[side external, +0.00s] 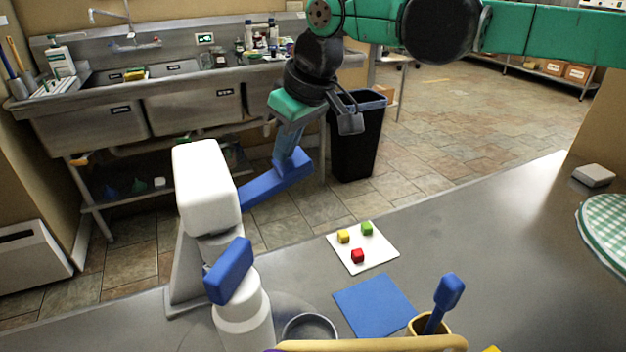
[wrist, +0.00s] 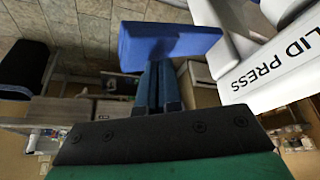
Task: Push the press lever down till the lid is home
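The white lid press (side external: 206,185) stands at the counter's left edge, with "LID PRESS" lettering in the wrist view (wrist: 265,65). Its blue lever (side external: 275,183) sticks out right from the head, slightly raised at the outer end. The lever's end fills the top middle of the wrist view (wrist: 165,45). My gripper (side external: 290,158) points down at the lever's outer part; its fingers (wrist: 158,100) look closed together, with nothing between them. The tips appear at or just above the lever; contact is unclear. A blue block (side external: 230,270) partly hides what lies behind; I cannot make out the lid.
On the counter lie a white card (side external: 375,258) with small coloured cubes, a blue mat (side external: 372,305), a grey bowl (side external: 310,328) and a yellow cup (side external: 428,325) holding a blue tool. A black bin (side external: 355,145) stands behind on the floor. The counter's right side is mostly clear.

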